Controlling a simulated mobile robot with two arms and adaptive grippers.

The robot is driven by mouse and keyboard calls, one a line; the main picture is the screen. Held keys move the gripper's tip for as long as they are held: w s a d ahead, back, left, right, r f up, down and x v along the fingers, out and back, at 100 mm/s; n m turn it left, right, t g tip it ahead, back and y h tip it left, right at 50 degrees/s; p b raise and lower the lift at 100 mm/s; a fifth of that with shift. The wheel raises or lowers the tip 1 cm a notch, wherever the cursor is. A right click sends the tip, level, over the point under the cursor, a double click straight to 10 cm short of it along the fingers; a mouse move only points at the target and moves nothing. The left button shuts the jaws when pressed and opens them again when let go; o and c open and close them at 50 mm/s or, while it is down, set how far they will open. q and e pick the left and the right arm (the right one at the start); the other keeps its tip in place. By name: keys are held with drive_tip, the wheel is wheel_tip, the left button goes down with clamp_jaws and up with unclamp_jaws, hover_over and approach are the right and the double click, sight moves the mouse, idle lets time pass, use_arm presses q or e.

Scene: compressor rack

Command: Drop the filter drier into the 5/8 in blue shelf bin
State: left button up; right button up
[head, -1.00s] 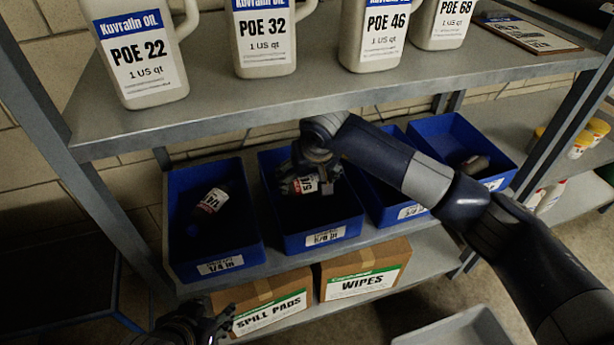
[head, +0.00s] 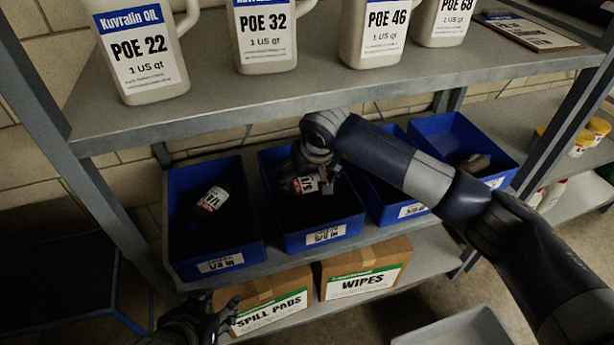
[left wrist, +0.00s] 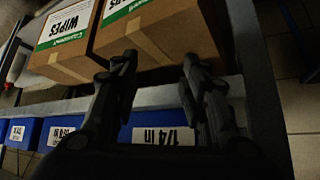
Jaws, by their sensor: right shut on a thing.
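The filter drier (head: 304,185), a dark cylinder with a white and red label, is in my right gripper (head: 320,182). The gripper is shut on it and is over the second blue bin from the left (head: 328,236), whose front label appears to read 5/8 in. Drier and gripper are within the bin's outline; their height above its floor is hard to tell. The fingers partly hide the drier. My left gripper (head: 212,318) is low at the front, below the bins; in the left wrist view (left wrist: 160,62) its fingers are apart and empty, near the cardboard boxes.
The 1/4 in bin (head: 218,264) at left holds another labelled cylinder (head: 212,200). Two more blue bins stand to the right, the far one (head: 503,181) holding a dark part. Oil jugs (head: 140,55) stand on the shelf above. Cardboard boxes (head: 340,266) sit below.

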use_arm(q)
drive_tip(key=shift+w+d, duration=0.2)
drive_tip(key=shift+w, duration=0.15)
use_arm(e)
drive_tip(key=shift+w, duration=0.1)
drive_tip(key=shift+f, duration=0.1)
use_arm(q)
drive_tip(key=shift+w+d+r+t, duration=0.25)
drive_tip(key=shift+w+r+t, duration=0.25)
drive_tip(key=shift+w+r, duration=0.25)
use_arm(e)
drive_tip(key=o, duration=1.3)
drive_tip(key=shift+f, duration=0.1)
